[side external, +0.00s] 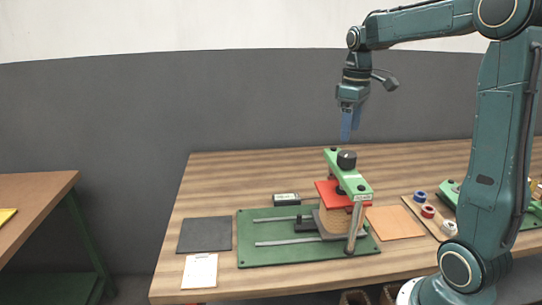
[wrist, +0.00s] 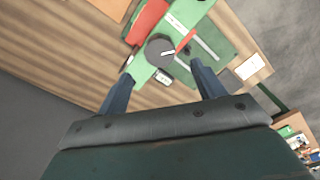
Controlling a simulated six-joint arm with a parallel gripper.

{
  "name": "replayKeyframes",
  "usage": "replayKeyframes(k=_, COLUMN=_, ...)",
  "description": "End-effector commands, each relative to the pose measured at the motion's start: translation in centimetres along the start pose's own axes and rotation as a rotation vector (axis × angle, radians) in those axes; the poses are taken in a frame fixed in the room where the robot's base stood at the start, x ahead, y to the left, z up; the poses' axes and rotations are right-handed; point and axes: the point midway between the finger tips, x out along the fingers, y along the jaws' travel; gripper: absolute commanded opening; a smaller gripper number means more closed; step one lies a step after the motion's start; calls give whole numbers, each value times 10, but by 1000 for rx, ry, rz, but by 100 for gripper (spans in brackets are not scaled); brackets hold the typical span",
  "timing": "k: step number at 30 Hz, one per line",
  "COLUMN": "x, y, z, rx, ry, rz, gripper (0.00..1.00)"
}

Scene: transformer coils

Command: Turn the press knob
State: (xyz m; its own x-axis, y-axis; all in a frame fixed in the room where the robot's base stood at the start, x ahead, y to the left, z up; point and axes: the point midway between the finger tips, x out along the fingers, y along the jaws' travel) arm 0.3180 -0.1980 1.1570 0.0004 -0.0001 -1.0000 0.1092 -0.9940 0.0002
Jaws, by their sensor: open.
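The press (side external: 348,175) stands on a green base plate (side external: 310,254) on the wooden table. Its dark round knob (side external: 346,159) sits on top of the green crossbar. A red plate (side external: 329,190) is under the crossbar, above a brown coil stack (side external: 336,222). My gripper (side external: 349,138) hangs above the knob, pointing down, with a clear gap and no contact. In the wrist view the knob (wrist: 160,51), with a white mark on it, shows beyond and between the spread blue fingertips (wrist: 162,71). The gripper is open and empty.
A dark mat (side external: 205,235), a white paper (side external: 200,271) and a small labelled box (side external: 287,199) lie left of or behind the press. An orange sheet (side external: 394,223) and tape rolls (side external: 428,211) lie to its right. The air around the knob looks clear.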

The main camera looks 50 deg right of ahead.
Motion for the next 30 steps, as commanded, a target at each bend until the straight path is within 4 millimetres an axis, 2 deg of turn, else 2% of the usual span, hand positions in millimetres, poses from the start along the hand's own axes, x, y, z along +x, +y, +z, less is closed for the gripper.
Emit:
replayKeyframes(k=6, x=35, y=0, z=0, rx=0, ry=-4, rz=-3, gripper=68)
replayKeyframes(k=15, x=68, y=0, z=0, rx=0, ry=-2, rz=-2, gripper=68)
replayKeyframes(k=28, x=75, y=0, z=0, rx=0, ry=0, rz=0, gripper=68)
replayKeyframes(k=29, x=75, y=0, z=0, rx=0, ry=0, rz=0, gripper=66)
replayKeyframes(k=30, x=75, y=0, z=0, rx=0, ry=0, rz=0, gripper=58)
